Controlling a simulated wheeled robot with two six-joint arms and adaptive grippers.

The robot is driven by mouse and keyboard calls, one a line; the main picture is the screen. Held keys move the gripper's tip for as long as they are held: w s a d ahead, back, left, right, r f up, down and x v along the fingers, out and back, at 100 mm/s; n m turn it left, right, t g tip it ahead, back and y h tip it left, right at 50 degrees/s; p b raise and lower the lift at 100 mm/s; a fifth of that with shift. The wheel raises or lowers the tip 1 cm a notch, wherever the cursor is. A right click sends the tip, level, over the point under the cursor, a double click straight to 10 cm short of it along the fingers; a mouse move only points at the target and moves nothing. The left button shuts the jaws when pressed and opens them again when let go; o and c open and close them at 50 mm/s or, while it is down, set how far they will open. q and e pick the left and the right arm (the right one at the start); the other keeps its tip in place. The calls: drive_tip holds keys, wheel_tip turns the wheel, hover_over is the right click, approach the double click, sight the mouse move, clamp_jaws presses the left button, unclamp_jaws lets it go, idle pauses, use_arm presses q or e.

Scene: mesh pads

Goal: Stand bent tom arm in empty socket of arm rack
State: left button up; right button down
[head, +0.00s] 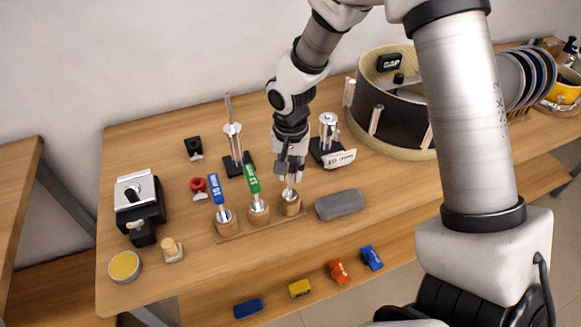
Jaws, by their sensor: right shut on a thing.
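The arm rack (240,229) is a wooden base with three round wooden sockets. The left socket holds an arm with a blue tag (216,188), and the middle socket holds one with a green tag (252,178). My right gripper (291,172) points down over the right socket (290,204), shut on the bent tom arm (290,188). The silver lower end of that arm shows at the socket's top; I cannot tell how deep it sits. The gripper hides its upper part. My left gripper is not in view.
A grey case (340,204) lies just right of the rack. Metal stands (234,145) are behind it, and a drum shell (372,112) is at the back right. A red knob (198,186) and a black-silver device (139,197) stand left. Coloured blocks lie in front, lower down.

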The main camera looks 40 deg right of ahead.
drive_tip(key=c, duration=0.9)
unclamp_jaws()
wheel_tip(320, 180, up, 12)
drive_tip(key=shift+f, duration=0.1)
